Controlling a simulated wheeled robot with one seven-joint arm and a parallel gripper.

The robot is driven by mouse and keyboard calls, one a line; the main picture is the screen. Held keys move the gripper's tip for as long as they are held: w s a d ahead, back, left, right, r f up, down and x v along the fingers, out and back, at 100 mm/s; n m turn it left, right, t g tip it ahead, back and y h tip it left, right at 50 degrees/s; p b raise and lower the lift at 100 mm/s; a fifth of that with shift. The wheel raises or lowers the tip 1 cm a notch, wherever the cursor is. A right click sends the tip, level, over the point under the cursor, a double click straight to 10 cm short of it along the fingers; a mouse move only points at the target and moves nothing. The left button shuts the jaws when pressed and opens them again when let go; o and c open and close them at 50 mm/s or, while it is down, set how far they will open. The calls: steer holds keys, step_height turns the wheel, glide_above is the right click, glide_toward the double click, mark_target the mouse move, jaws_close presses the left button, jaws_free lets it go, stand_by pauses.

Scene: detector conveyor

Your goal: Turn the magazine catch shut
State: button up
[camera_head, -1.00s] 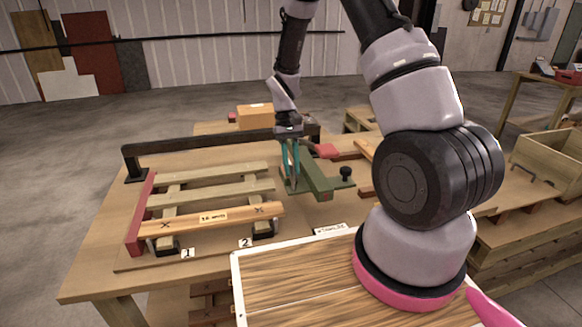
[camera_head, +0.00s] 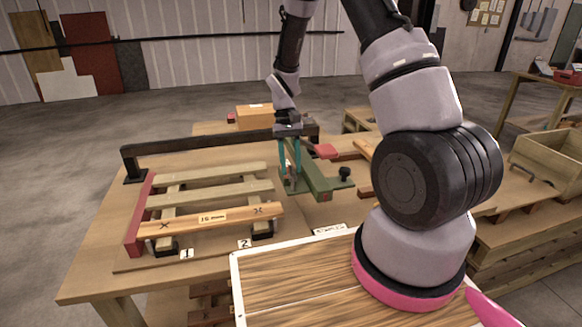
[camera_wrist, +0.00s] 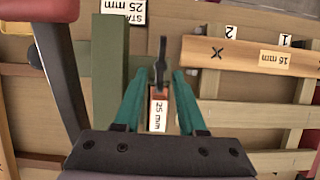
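A green tool (camera_head: 320,182) with a black knob (camera_head: 345,174) lies on the wooden table, and its green bar (camera_wrist: 110,75) shows in the wrist view. A thin dark upright lever (camera_wrist: 161,60), which looks like the catch, stands at the end of a reddish-brown strip labelled "25 mm" (camera_wrist: 158,109). My gripper (camera_head: 291,185) points down at the tool's left part. In the wrist view its teal fingers (camera_wrist: 161,74) stand apart, one on each side of the lever, with gaps visible. Whether either finger touches it, I cannot tell.
A slatted wooden pallet frame (camera_head: 215,190) lies left, with a marked "16 mm" slat (camera_head: 210,217). A dark bar (camera_head: 200,141) runs behind it. A red piece (camera_head: 326,151) is beside the tool. A cardboard box (camera_head: 255,117) stands behind.

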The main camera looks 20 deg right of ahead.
steer(key=v, duration=1)
steer(key=shift+r, duration=0.25)
steer(key=s+d+r+m+t+y, duration=0.1)
steer(key=s+d+r+m+t, duration=0.1)
steer(key=s+r+t, duration=0.4)
steer(key=s+d+r+m+t+y, duration=0.1)
steer(key=s+r+t, duration=0.4)
steer(key=s+r, duration=0.9)
step_height(320, 180, up, 5)
steer(key=shift+s+d+r+m+t, duration=0.15)
steer(key=shift+s+d+m+t, duration=0.3)
steer(key=shift+d, duration=0.5)
